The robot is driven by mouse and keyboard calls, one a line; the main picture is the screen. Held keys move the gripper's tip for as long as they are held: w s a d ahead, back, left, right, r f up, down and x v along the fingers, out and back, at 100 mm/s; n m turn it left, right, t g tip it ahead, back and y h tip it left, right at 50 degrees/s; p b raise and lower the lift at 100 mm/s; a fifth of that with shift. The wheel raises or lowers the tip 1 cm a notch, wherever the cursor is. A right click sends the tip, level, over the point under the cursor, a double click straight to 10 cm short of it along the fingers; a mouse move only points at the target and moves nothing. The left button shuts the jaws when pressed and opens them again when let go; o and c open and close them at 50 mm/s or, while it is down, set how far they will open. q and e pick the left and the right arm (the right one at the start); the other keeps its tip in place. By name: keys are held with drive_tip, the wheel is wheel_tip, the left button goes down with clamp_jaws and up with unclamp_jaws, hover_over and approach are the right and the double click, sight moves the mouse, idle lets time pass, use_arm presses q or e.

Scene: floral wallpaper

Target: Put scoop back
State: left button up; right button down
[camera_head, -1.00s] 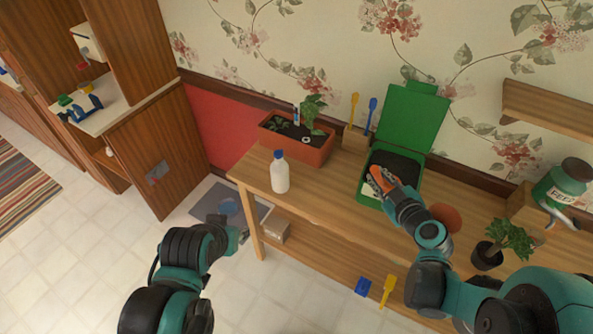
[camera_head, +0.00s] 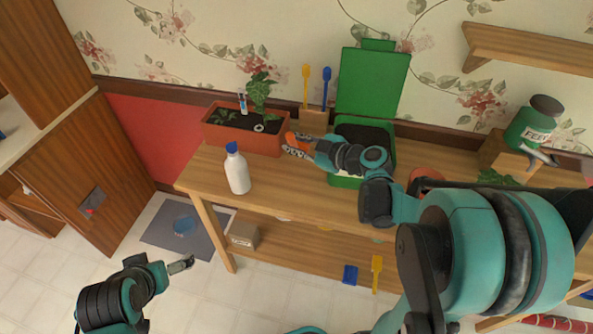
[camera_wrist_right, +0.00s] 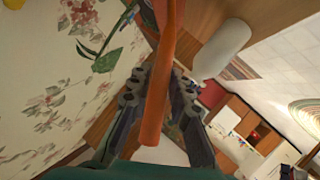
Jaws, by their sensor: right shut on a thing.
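My right gripper (camera_head: 308,146) is shut on the orange scoop (camera_head: 293,138), between the open green bin (camera_head: 347,182) and the planter box (camera_head: 215,133). In the right wrist view the scoop's long orange handle (camera_wrist_right: 158,85) runs between the fingers (camera_wrist_right: 155,95); its far end leaves the top of the picture. The bin's lid (camera_head: 375,82) stands up and dark soil (camera_head: 365,133) lies inside. My left gripper (camera_head: 181,265) is low at the left, away from the table; whether its jaws are apart is unclear.
A white bottle (camera_head: 237,175) stands at the table's (camera_head: 290,195) left front; it also shows in the right wrist view (camera_wrist_right: 222,50). A wooden holder (camera_head: 313,117) with yellow and blue tools stands by the wall. A green jar (camera_head: 530,125) is at the right.

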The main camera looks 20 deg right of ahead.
use_arm(q)
wheel_tip(320, 180, down, 4)
drive_tip(key=b, duration=0.3)
use_arm(e)
wheel_tip(320, 180, down, 8)
drive_tip(key=shift+f, duration=0.2)
drive_tip(key=c, duration=1.4)
unclamp_jaws()
use_arm(q)
drive_tip(key=shift+f, duration=0.15)
